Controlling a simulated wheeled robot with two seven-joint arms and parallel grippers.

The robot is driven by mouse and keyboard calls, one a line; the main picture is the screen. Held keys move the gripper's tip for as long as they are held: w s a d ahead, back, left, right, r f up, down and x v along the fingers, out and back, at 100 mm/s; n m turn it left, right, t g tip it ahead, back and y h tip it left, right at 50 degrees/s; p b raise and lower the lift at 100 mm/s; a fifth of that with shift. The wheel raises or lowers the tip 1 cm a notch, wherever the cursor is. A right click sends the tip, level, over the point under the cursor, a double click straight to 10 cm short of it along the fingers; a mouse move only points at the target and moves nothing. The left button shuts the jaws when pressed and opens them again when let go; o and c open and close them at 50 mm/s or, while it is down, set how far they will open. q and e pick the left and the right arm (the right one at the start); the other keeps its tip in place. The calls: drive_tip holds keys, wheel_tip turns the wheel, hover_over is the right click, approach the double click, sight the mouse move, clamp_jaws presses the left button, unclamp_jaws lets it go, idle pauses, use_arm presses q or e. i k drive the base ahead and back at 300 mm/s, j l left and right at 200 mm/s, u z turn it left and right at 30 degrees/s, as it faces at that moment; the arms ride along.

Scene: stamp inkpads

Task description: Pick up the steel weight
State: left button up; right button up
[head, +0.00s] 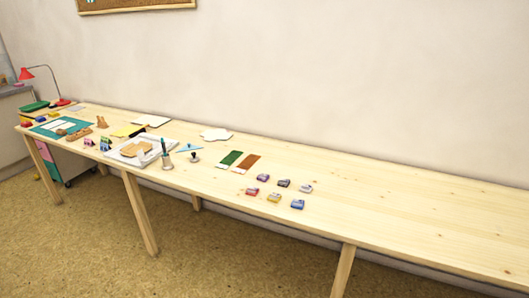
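I cannot pick out a steel weight for sure at this distance. A small rounded object with a dark knob (194,157) stands on the long wooden table (420,215), left of the green and brown pads; it is too small to tell what it is. Several small inkpad-like blocks in purple, dark, grey, red, yellow and blue lie in two rows, among them a blue block (298,204) and a red block (252,191). Neither of my grippers is in the head view.
A green pad (230,159) and a brown pad (247,164) lie mid-table. A white tray (125,155), a pen cup (167,161), a teal mat (50,131) and a red lamp (27,74) crowd the left. The table's right half is bare.

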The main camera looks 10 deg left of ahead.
sight(194, 159)
drive_tip(key=j+u, duration=0.45)
drive_tip(key=j, duration=0.65)
drive_tip(key=i+j+z, duration=0.15)
drive_tip(key=i+j, duration=0.3)
drive_tip(key=i, duration=0.2)
drive_tip(key=i+j+z, duration=0.15)
drive_tip(key=i+j, duration=0.4)
drive_tip(key=i, duration=0.1)
